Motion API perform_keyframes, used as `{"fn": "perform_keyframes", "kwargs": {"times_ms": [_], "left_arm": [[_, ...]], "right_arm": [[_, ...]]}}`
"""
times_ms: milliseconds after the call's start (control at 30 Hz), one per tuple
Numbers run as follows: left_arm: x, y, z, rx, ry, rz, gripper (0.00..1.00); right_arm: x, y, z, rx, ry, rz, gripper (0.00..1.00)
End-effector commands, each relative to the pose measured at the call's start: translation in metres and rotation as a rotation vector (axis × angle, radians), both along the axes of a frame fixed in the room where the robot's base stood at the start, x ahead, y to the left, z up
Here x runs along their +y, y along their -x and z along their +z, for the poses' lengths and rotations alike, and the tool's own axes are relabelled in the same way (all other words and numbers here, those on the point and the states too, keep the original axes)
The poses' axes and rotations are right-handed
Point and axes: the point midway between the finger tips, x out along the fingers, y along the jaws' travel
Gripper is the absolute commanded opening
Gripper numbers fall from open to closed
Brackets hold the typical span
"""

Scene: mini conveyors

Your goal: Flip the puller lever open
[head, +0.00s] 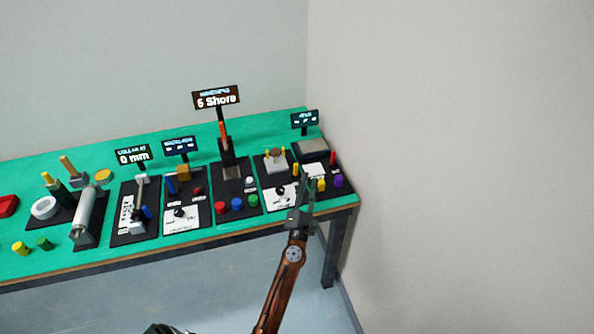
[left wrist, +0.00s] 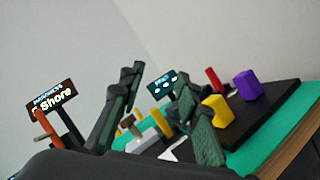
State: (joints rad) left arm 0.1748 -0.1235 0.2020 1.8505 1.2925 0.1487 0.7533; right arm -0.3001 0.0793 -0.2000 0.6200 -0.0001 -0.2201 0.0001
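My left gripper (head: 309,190) is above the front right part of the green table. In the left wrist view its two dark fingers (left wrist: 160,110) stand well apart, with nothing held between them. Beyond the gap a pale block with a brown top (left wrist: 135,130) shows; it is also in the head view (head: 273,155). A red upright stick (head: 332,158) stands on the rightmost black board, also in the left wrist view (left wrist: 213,80). I cannot tell which part is the puller lever, or its position.
A yellow block (left wrist: 217,110) and a purple block (left wrist: 248,85) are close right of the fingers. Several other stations line the table (head: 105,259). A wall is at right.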

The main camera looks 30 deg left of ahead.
Motion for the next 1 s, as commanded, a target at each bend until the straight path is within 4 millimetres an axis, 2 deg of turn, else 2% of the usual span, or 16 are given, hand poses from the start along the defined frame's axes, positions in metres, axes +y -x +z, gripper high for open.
{"fn": "perform_keyframes", "kwargs": {"times_ms": [100,200,300,400,567,1000], "left_arm": [[0.021,-0.013,0.000,-0.084,0.262,0.078,0.30],[0.036,-0.022,-0.012,-0.148,0.510,0.155,0.30],[0.043,-0.028,-0.031,-0.192,0.729,0.227,0.30],[0.043,-0.030,-0.045,-0.213,0.864,0.275,0.30],[0.047,-0.035,-0.054,-0.222,0.928,0.301,0.30],[0.094,-0.076,-0.054,-0.220,0.923,0.299,0.30]], "right_arm": [[0.000,0.000,-0.001,0.001,0.000,0.000,0.43],[0.000,0.001,-0.001,0.001,0.000,0.000,0.43],[0.000,0.001,-0.002,0.001,0.000,0.000,0.43],[0.000,0.001,-0.002,0.001,0.000,0.000,0.43],[0.000,0.001,-0.003,0.002,0.000,0.000,0.43],[-0.001,0.004,-0.010,0.006,0.001,0.000,0.43]]}}
